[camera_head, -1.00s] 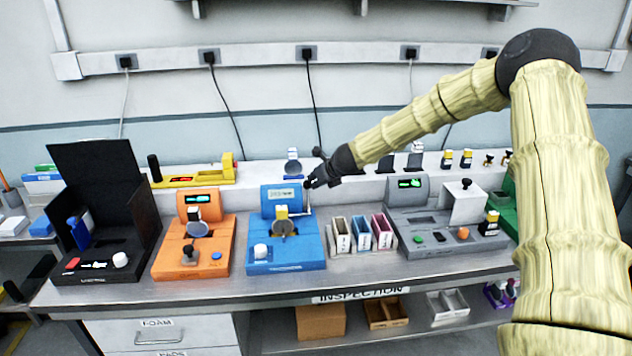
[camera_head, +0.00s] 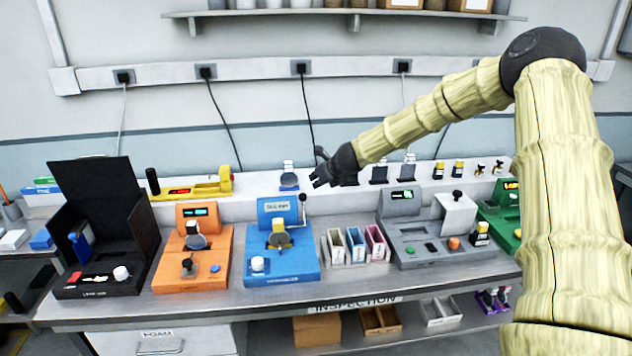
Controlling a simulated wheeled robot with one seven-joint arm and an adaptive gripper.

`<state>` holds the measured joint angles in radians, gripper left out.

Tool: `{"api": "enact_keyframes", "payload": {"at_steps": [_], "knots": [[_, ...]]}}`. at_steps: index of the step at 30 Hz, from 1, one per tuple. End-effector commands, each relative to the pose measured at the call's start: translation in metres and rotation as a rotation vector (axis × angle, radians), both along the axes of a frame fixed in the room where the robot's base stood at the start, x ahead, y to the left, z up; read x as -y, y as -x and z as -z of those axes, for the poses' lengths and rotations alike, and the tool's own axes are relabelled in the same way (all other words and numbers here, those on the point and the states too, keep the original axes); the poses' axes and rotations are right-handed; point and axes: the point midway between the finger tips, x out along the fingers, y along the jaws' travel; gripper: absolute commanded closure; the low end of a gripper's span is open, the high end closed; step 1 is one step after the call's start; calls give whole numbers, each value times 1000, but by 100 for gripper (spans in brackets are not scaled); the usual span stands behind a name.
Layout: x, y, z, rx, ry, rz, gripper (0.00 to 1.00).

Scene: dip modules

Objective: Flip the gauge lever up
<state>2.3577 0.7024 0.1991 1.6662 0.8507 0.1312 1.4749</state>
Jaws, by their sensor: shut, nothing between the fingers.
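The blue gauge module (camera_head: 283,262) stands on the bench, left of the middle of the view, with a small display on its sloped back panel. The gauge lever (camera_head: 303,211) is at the right side of that panel. Its thin shaft stands upright with a dark knob on top. A yellow-topped part (camera_head: 278,228) sits at the module's middle, and a white knob (camera_head: 257,264) is at its front left. My gripper (camera_head: 316,180) is shut and empty, above and slightly right of the lever knob, and looks apart from it.
An orange module (camera_head: 193,262) is to the left and a black open-lidded box (camera_head: 105,215) farther left. Small bins (camera_head: 345,248) stand right of the blue module, then a grey module (camera_head: 425,235). A raised white ledge behind carries several small parts.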

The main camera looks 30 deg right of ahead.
Motion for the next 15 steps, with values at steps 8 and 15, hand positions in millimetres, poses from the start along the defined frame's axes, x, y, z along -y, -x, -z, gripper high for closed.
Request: {"api": "enact_keyframes", "payload": {"at_steps": [8, 15], "knots": [[4, 3, -31, 0, -2, -4, 100], [6, 5, -38, 0, -2, -5, 100]]}}
